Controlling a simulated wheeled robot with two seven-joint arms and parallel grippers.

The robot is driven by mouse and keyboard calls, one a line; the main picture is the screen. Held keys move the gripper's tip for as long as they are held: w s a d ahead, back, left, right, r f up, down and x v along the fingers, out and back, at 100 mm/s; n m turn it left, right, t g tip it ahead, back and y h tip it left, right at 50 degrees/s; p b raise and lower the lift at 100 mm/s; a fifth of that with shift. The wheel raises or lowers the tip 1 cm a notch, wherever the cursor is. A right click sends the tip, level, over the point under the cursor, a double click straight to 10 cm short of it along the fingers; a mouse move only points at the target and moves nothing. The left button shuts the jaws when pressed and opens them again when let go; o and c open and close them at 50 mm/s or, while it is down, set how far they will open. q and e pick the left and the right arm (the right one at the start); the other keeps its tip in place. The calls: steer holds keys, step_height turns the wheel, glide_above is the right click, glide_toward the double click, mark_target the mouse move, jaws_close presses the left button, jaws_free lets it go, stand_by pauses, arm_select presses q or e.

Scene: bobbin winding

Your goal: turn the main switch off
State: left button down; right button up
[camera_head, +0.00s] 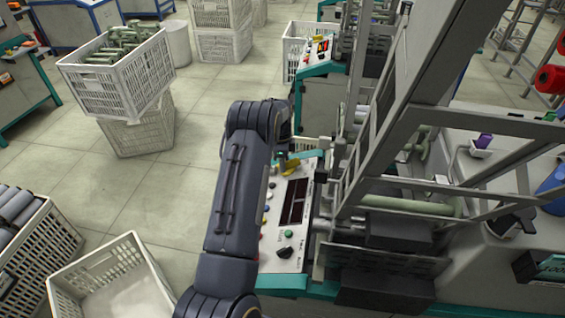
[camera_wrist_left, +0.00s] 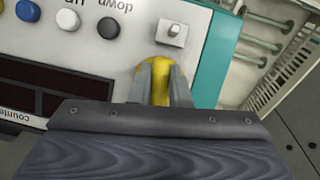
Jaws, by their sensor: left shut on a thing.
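The control panel (camera_head: 294,208) of the machine is a pale board with several coloured buttons and a dark display. The main switch, a yellow knob (camera_wrist_left: 160,84), sits at the panel's far end near the teal edge, and its yellow also shows in the head view (camera_head: 282,164). My left gripper (camera_wrist_left: 162,78) is shut on the yellow knob, with one grey finger on each side. The fingers and the gripper body hide part of the knob, so its exact turn angle cannot be told. My right gripper is not in view.
A small grey toggle (camera_wrist_left: 172,33) stands close beyond the knob. Round buttons (camera_wrist_left: 68,19) and the dark counter display (camera_wrist_left: 62,105) lie to the left. The metal machine frame (camera_head: 375,140) rises right of the panel. White crates (camera_head: 110,280) stand on the floor to the left.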

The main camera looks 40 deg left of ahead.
arm_select(q)
steer(key=shift+n+g+h, duration=0.5)
steer(key=shift+n, duration=1.4)
steer(key=shift+d, duration=0.1)
steer(key=c, duration=1.4)
jaws_free()
steer(key=shift+o, duration=0.2)
steer(key=s+v, duration=0.1)
steer(key=v, duration=0.6)
steer(key=shift+w+r, duration=0.45)
steer(key=shift+w, duration=0.1)
